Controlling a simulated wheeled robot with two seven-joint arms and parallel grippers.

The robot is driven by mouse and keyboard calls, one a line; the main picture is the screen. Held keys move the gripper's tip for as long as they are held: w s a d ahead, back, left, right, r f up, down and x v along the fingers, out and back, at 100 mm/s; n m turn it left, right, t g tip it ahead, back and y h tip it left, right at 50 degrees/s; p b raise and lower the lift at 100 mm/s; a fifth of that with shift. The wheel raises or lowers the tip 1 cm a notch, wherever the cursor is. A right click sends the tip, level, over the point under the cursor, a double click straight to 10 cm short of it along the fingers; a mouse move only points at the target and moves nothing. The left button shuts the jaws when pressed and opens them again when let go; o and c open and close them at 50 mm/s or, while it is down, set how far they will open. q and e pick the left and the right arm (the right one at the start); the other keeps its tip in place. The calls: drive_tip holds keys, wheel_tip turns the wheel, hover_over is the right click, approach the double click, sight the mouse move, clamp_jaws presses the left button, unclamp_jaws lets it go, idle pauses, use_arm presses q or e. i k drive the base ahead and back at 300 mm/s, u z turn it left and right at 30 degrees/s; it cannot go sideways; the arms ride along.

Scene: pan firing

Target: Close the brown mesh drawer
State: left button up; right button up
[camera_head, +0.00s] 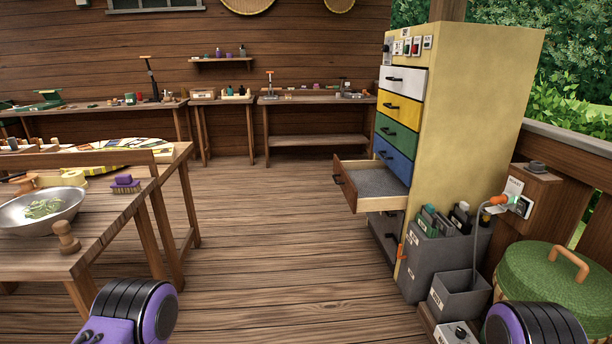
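The brown drawer (345,186) is pulled out of the tall cabinet (462,130) on the right. Its front faces left, and its grey bottom (378,180) shows from above. It sits below the white, yellow, green and blue drawers, which are shut. A dark drawer (384,240) lies beneath it. Rounded purple and black parts of my arms show at the bottom left and bottom right edges. Neither gripper's fingers are in view. Nothing of mine touches the drawer.
A wooden table (110,215) with a metal bowl (42,208) stands at the left. Grey bins (435,262) and a green-lidded basket (555,275) stand by the cabinet's near side. Workbenches line the back wall. The plank floor (285,250) between table and cabinet is clear.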

sight(366, 186)
drive_tip(key=u, duration=0.05)
drive_tip(key=i, duration=1.45)
drive_tip(key=z, duration=0.2)
